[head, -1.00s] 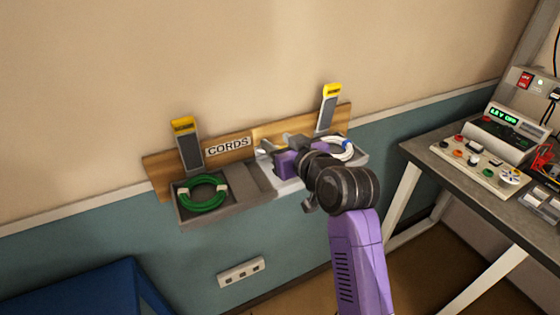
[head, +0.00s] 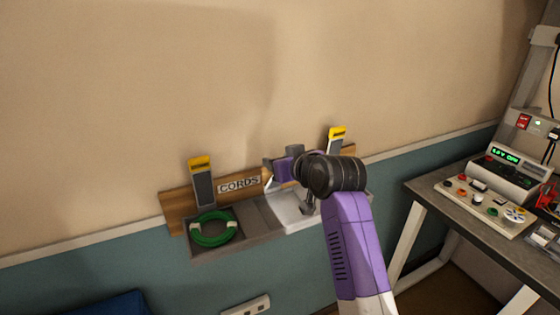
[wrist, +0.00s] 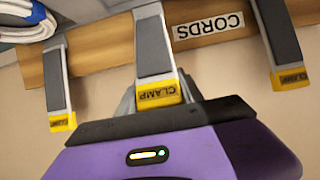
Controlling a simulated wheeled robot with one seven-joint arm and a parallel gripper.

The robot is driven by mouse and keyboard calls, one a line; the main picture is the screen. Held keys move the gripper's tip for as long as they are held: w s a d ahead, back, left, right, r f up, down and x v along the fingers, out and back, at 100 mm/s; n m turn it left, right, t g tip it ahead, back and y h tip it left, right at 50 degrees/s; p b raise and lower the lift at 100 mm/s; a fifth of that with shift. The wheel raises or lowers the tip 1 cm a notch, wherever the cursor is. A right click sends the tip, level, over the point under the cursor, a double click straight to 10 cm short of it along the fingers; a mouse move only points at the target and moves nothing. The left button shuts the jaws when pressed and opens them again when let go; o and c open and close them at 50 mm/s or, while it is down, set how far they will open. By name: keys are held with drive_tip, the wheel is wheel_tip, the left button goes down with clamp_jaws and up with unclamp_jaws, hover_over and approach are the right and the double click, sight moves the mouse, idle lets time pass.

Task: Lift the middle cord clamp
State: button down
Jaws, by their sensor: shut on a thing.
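The middle cord clamp (wrist: 154,50) is a grey lever with a dark face and a yellow end marked CLAMP. In the wrist view it hangs upside down between two similar clamps, one at left (wrist: 54,75) and one at right (wrist: 279,38). My gripper (wrist: 160,98) is shut on its yellow end. In the head view my purple gripper (head: 286,168) stands in front of the board and hides the middle clamp. The left clamp (head: 202,185) and right clamp (head: 336,138) stand upright, tipped against the wall.
A wooden board (head: 180,208) carries the CORDS sign (head: 239,184). Below it is a grey tray (head: 192,249) with a green cord coil (head: 213,229) in its left compartment. My arm hides the right one. A bench (head: 440,208) with instruments (head: 495,175) stands at right.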

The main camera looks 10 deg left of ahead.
drive_tip(key=shift+s+f, duration=0.1)
drive_tip(key=shift+f, duration=0.6)
drive_tip(key=c, duration=0.9)
unclamp_jaws()
drive_tip(key=shift+o, duration=0.7)
drive_tip(key=shift+r, duration=0.4)
drive_tip(key=b+v, duration=0.1)
drive_tip(key=v, duration=0.6)
drive_tip(key=shift+s+d, duration=0.15)
